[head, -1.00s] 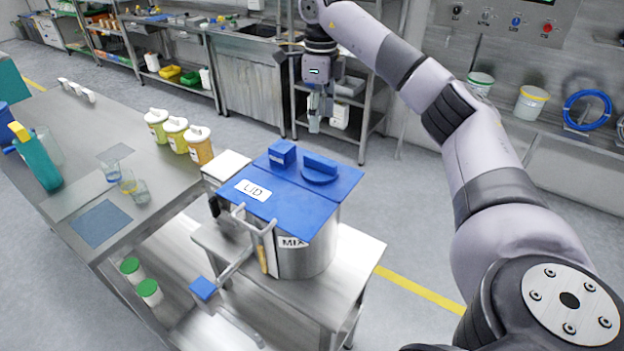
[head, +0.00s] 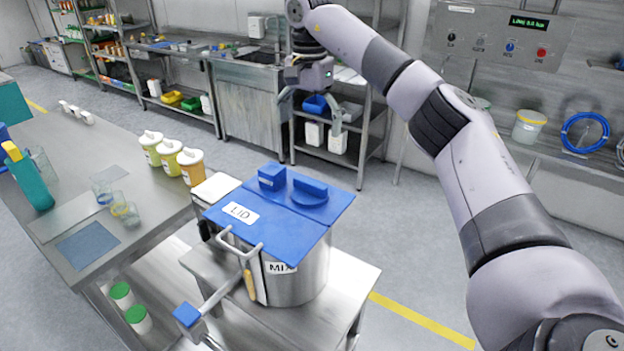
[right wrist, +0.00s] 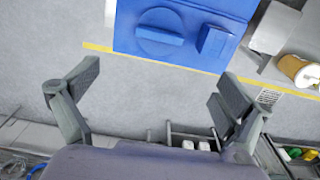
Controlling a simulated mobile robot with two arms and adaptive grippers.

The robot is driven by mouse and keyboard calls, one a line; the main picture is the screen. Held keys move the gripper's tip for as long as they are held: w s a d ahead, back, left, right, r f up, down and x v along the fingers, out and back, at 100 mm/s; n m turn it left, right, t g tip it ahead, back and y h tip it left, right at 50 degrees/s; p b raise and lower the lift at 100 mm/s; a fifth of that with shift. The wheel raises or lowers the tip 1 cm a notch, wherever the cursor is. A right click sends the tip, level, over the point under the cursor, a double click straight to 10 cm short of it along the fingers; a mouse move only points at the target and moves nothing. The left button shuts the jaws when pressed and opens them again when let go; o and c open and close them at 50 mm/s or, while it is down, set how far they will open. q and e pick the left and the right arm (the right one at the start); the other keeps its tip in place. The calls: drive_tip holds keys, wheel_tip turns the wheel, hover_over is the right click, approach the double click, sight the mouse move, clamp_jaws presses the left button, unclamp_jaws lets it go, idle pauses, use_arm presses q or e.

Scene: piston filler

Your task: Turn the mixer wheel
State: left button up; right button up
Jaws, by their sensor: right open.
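The steel pot labelled MIX (head: 302,278) stands on a steel stand and has a blue lid (head: 240,214) marked LID. On top of the lid are a round blue disc with a raised bar (head: 310,191) and a blue block (head: 272,177). A crank-like metal arm with a blue end (head: 187,315) sticks out at the pot's front left. My right gripper (head: 309,110) is open and empty, above and beyond the lid. In the right wrist view its spread fingers (right wrist: 155,88) frame bare floor, with the disc (right wrist: 160,37) ahead. My left gripper is not in view.
A steel table (head: 150,225) at left holds several yellow and orange lidded jars (head: 170,155) and glass beakers. Shelving (head: 350,150) stands behind my right gripper. A wall panel (head: 500,40) and a bucket (head: 529,126) are at right. Space above the lid is clear.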

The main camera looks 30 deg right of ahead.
sight(310, 182)
wheel_tip(310, 182, down, 14)
drive_tip(key=p, duration=0.3)
drive_tip(key=shift+f, duration=0.25)
drive_tip(key=shift+c, duration=0.4)
drive_tip(key=c, duration=1.1)
